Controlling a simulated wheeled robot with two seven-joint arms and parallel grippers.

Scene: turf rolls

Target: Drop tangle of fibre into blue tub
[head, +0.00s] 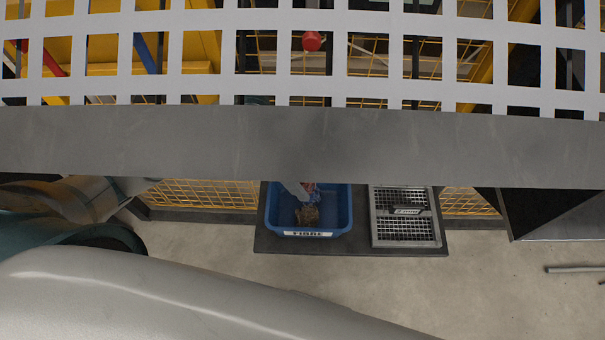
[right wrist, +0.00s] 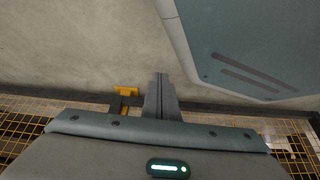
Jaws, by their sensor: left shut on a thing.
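The blue tub (head: 343,220) stands on the dark platform below the grey beam, with a "FIBRE" label on its front. Inside it lie a brown tangled clump (head: 308,215) and a pale piece with red and blue bits (head: 300,189). My left gripper (head: 146,184) is left of the tub, apart from it, its end partly hidden at the beam's lower edge. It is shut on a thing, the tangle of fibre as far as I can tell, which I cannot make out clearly. My right gripper (right wrist: 161,98) is shut in the right wrist view, its fingers together with nothing visible between them.
A grey crate with a grid (head: 405,230) stands right of the tub on the same platform (head: 300,245). The wide grey beam (head: 300,140) and white lattice (head: 200,60) cross the view. Yellow mesh (head: 205,193) stands behind. A rod (head: 575,269) lies on the right floor.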

